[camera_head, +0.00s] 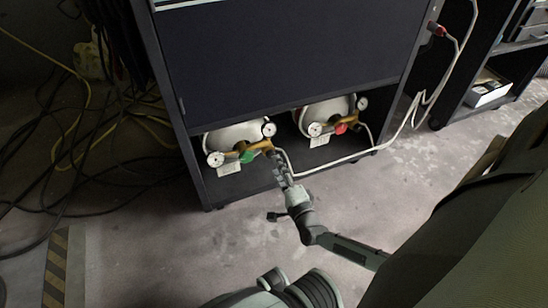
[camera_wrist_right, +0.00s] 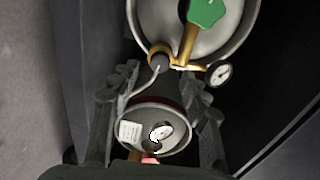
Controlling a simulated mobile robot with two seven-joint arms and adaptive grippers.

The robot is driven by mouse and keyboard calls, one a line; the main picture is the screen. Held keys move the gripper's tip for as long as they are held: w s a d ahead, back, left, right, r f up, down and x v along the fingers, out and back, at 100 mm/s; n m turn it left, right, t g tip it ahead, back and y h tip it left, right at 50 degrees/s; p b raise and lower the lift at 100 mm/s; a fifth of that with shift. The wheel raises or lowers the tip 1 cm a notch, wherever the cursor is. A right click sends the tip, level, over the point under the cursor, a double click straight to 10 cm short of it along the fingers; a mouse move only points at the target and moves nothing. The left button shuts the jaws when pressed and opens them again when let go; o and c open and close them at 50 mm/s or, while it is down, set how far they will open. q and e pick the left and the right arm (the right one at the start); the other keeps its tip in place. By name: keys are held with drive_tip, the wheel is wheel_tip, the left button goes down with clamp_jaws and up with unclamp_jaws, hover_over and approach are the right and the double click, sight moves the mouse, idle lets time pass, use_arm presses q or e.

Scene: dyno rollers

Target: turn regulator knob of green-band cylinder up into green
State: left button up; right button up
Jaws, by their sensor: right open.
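The cylinder with the green valve handle (camera_head: 247,156) lies in the left part of the cabinet's low shelf; its white end (camera_head: 228,137) faces out. No green band is clearly visible. The green handle (camera_wrist_right: 205,12) is also at the top of the right wrist view. A brass regulator with a dark round knob (camera_wrist_right: 159,62) and a gauge (camera_wrist_right: 221,73) sits below it. My right gripper (camera_head: 277,163) is at the regulator's right end. In the wrist view, its open fingers (camera_wrist_right: 160,88) stand on either side of the dark knob; contact cannot be told. My left gripper is out of view.
A second cylinder (camera_head: 322,113) with a red handle (camera_head: 340,129) lies to the right on the shelf. A pale hose (camera_head: 345,160) runs from the shelf to the right. Dark cables (camera_head: 75,150) lie on the floor at left. The floor before the cabinet is mostly clear.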

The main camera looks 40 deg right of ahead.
drive_tip(key=v, duration=0.7)
drive_tip(key=shift+s, duration=0.1)
